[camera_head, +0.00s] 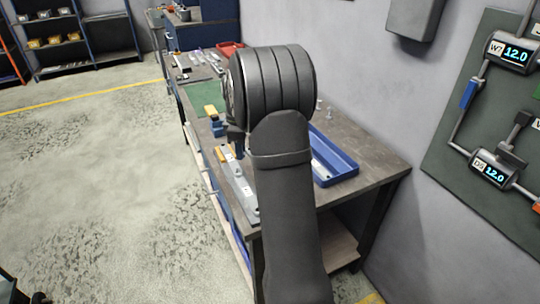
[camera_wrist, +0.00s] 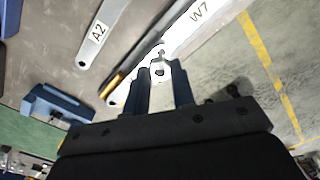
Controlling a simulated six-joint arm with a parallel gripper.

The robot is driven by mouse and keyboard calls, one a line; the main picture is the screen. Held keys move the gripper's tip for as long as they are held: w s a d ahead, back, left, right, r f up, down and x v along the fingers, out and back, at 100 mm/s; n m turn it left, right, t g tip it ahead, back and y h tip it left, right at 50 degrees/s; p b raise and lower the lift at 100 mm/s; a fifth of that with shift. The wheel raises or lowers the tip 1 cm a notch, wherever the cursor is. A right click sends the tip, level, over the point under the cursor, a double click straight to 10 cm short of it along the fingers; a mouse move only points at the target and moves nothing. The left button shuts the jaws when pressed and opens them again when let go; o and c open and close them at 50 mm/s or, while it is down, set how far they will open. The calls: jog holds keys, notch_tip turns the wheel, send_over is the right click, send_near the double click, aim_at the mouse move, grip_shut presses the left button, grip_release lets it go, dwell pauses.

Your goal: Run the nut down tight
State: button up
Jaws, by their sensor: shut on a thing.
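My gripper (camera_wrist: 161,82) points down at the bench, its two dark fingers either side of a small pale metal piece with a dark hole. This piece looks like the nut (camera_wrist: 160,71), and the fingers are shut on it. It sits at the edge of a long pale metal bar marked W7 (camera_wrist: 190,22); whether it touches the bar is unclear. A second bar marked A2 (camera_wrist: 103,28) lies beside it, apart from the fingers. In the head view, my arm hides most of the gripper and the nut; a pale bar (camera_head: 238,187) shows along the bench's front edge.
The grey bench (camera_head: 378,168) carries a blue tray (camera_head: 345,178) on the right and a green mat (camera_head: 203,97) farther back. A blue block (camera_wrist: 50,104) lies left of the fingers. A wall panel (camera_head: 450,155) holds displays. The floor to the left is open.

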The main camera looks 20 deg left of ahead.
jog(key=shift+s+a+f, duration=0.1)
jog(key=shift+s+a, duration=0.05)
jog(key=shift+a, duration=0.75)
jog(key=shift+f, duration=2.1)
jog(key=shift+f, duration=0.95)
jog(key=m, duration=0.5)
jog(key=shift+m, duration=0.3)
jog(key=m, duration=1.1)
jog(key=shift+m, duration=0.4)
jog(key=m, duration=0.6)
